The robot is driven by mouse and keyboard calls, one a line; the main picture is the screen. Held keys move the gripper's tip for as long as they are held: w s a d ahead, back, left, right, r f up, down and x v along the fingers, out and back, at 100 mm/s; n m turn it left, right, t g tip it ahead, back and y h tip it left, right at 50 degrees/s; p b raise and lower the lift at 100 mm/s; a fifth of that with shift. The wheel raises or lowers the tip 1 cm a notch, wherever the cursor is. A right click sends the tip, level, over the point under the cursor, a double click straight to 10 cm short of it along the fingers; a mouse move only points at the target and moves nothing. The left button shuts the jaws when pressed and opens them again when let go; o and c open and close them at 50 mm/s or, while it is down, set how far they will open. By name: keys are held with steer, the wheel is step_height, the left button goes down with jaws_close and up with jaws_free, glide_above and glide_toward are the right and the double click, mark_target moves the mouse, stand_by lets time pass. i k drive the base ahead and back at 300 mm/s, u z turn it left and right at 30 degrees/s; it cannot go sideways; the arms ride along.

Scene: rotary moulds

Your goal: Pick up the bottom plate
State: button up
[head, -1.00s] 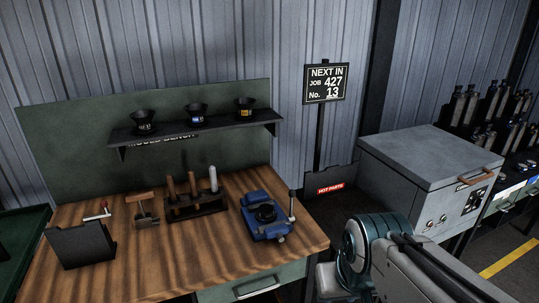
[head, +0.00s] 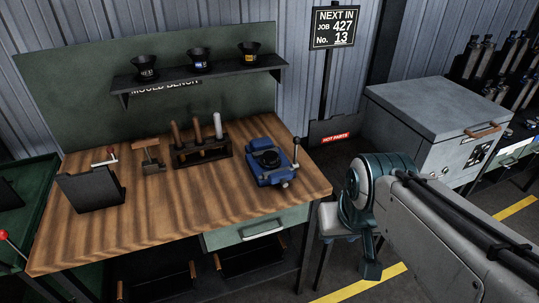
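I cannot make out a bottom plate for certain in the head view. My arm reaches in from the lower right, with a teal joint beside the bench's right end. My gripper's fingers do not show.
A rack of upright tools (head: 200,148), a wooden-handled tool (head: 149,157) and a black holder (head: 90,190) stand on the bench. A shelf (head: 200,75) carries three dark cups. A grey lidded box (head: 440,110) stands right. The bench front is clear.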

mark_target(271, 159)
steer(key=z, duration=0.15)
steer(key=i, duration=1.05)
steer(key=u, duration=0.75)
